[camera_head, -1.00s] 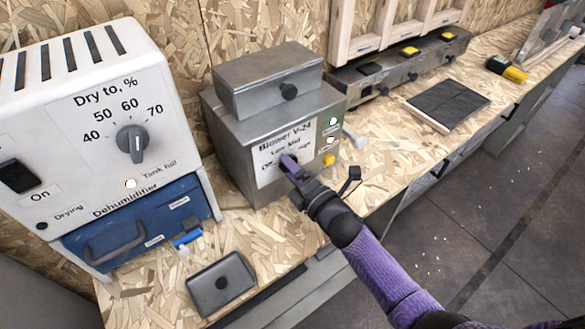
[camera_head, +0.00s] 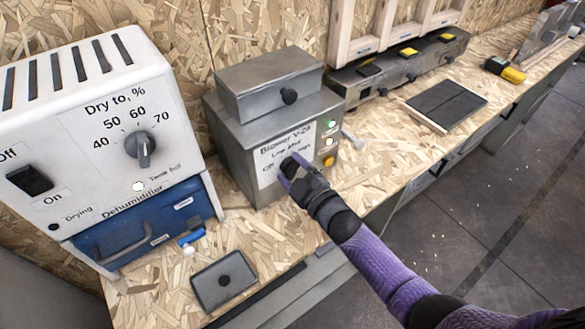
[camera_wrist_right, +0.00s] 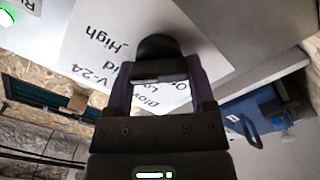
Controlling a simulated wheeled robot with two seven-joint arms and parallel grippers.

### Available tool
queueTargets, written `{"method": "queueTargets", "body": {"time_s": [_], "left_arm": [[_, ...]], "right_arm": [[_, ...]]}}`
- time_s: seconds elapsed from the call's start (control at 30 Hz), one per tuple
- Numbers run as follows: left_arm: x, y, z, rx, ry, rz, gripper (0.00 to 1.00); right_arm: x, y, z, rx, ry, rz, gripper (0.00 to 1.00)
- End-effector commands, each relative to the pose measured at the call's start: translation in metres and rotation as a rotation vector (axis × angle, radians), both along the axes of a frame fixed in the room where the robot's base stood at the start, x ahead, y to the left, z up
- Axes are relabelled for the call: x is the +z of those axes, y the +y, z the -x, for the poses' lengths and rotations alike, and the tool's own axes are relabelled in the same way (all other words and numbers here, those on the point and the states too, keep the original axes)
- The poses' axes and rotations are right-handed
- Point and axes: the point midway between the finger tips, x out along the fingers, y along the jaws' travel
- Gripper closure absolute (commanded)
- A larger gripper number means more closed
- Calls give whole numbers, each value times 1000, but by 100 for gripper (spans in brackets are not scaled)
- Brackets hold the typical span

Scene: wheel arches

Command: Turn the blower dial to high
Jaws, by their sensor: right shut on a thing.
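The blower (camera_head: 235,160) is a grey metal box with a white label panel reading Blower V-24, with Off, Low, Mid and High marks. Its black dial (camera_head: 289,167) sits low on that panel, partly covered by my right gripper. My right gripper (camera_head: 291,174), with purple fingers, is at the panel and shut on the dial. In the right wrist view the dial (camera_wrist_right: 158,47) is between the tips of the two fingers, and the word High shows beside it. The dial's pointer is hidden, so its setting cannot be told. My left gripper is not in view.
A white and blue dehumidifier (camera_head: 85,190) with its own dial (camera_head: 141,150) stands left of the blower. A grey flat block (camera_head: 223,282) lies in front on the bench. A dark panel (camera_head: 445,105) and a yellow-black tool (camera_head: 505,69) lie to the right.

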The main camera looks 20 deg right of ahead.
Motion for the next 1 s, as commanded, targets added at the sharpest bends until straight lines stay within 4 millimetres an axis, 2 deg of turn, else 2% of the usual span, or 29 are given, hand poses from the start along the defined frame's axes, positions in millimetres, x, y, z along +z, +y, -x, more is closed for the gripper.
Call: {"method": "queueTargets", "body": {"time_s": [0.5, 1.0], "left_arm": [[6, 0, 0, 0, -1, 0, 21], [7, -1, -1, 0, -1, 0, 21]], "right_arm": [[0, -2, 0, -1, 129, -346, 88], [0, -3, 0, -1, 165, -443, 88]]}}
